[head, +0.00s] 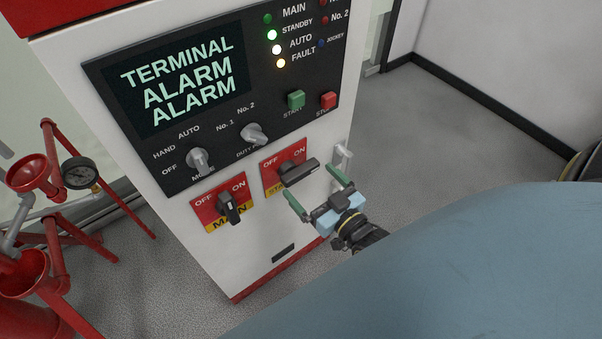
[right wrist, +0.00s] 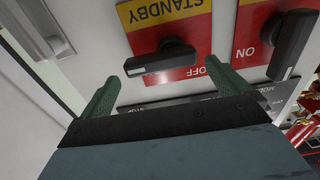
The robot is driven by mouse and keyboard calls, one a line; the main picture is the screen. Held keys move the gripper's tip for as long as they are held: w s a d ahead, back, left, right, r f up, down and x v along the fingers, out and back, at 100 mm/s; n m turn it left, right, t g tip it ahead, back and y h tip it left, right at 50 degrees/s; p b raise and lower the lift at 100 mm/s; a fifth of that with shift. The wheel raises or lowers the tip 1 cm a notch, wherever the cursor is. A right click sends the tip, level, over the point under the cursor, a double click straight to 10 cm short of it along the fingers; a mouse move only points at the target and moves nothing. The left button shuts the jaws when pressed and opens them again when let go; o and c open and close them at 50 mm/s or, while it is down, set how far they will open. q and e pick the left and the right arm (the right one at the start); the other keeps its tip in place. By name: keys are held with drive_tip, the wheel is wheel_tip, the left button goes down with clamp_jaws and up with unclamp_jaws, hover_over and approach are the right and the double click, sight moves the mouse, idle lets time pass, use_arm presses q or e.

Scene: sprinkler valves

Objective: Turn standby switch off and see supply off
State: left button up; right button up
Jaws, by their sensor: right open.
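The standby switch (head: 298,170) is a black handle on a red and yellow plate marked OFF and ON, on the white cabinet's front. Its handle lies roughly sideways, its longer end to the right. In the right wrist view the standby handle (right wrist: 163,60) appears between my right gripper's green fingers. My right gripper (head: 313,185) is open and empty, just in front of and below the switch; contact cannot be told. The supply lamps are in the top column: STANDBY lamp (head: 272,35) glows pale green, MAIN lamp (head: 267,18) is dimmer green. My left gripper is out of view.
The main switch (head: 229,207), its handle roughly upright, is left of standby; it also shows in the right wrist view (right wrist: 288,42). The screen (head: 188,78) reads TERMINAL ALARM ALARM. A metal door handle (head: 342,160) sticks out at right. Red pipework (head: 55,190) stands left.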

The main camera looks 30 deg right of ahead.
sight(304, 175)
drive_tip(key=w, duration=0.3)
drive_tip(key=w+b, duration=0.1)
drive_tip(key=w, duration=0.1)
drive_tip(key=shift+a, duration=0.25)
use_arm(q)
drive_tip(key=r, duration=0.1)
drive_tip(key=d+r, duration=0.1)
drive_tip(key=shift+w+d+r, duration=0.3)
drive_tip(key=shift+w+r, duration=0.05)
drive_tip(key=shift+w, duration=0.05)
use_arm(e)
drive_tip(key=shift+s, duration=0.1)
drive_tip(key=c, duration=1.1)
